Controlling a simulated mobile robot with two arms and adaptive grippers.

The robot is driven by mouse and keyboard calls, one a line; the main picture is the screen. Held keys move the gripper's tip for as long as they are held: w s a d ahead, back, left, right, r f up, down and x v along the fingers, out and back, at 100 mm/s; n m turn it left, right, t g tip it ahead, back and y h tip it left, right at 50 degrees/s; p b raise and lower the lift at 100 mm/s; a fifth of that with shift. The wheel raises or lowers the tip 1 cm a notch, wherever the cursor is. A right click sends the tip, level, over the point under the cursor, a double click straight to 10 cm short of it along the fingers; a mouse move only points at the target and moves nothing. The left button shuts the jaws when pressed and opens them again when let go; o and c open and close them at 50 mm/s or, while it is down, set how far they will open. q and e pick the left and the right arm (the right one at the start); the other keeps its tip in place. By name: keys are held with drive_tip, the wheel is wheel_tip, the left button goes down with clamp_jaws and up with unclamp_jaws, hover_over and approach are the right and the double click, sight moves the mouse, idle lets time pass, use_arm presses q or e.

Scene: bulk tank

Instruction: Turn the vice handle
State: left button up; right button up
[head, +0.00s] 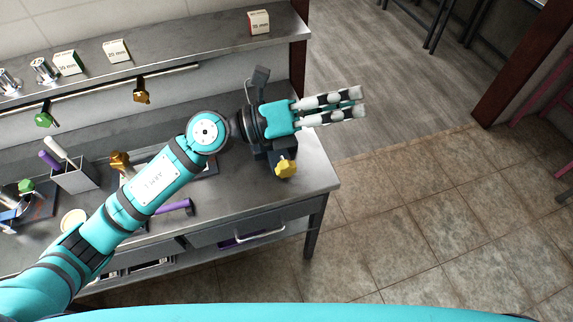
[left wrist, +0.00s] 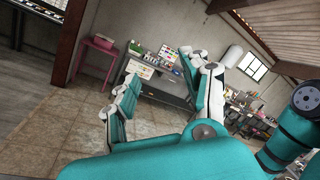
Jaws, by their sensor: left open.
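A dark vice (head: 262,150) sits at the right end of the grey workbench in the head view, partly hidden under my left wrist. A yellow knob-like part (head: 285,167) shows at its front, just below my gripper's palm. I cannot tell whether this is the vice handle. My left gripper (head: 361,101) is above and to the right of the vice, its fingers pointing right, past the bench end. It is open and empty. In the left wrist view the fingers (left wrist: 160,66) stand wide apart with nothing between them. My right gripper is not in view.
The workbench (head: 316,178) carries a grey holder (head: 76,178) with tools and a purple-handled tool (head: 172,208). A shelf (head: 200,50) with small boxes runs behind. Right of the bench is open tiled floor. The left wrist view shows a pink stool (left wrist: 98,45) across the room.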

use_arm(q)
wheel_tip(320, 180, down, 6)
drive_tip(key=m+g+y, duration=0.3)
drive_tip(key=m+y, duration=0.1)
drive_tip(key=m+t+y, duration=0.1)
drive_tip(key=m+y, duration=0.2)
drive_tip(key=y, duration=0.8)
approach(285, 164)
drive_tip(key=p+x, duration=0.5)
drive_tip(key=x, duration=0.5)
drive_tip(key=shift+d+f, duration=0.15)
drive_tip(key=shift+f, duration=0.5)
drive_tip(key=shift+c, duration=0.6)
drive_tip(key=shift+w, duration=0.1)
clamp_jaws()
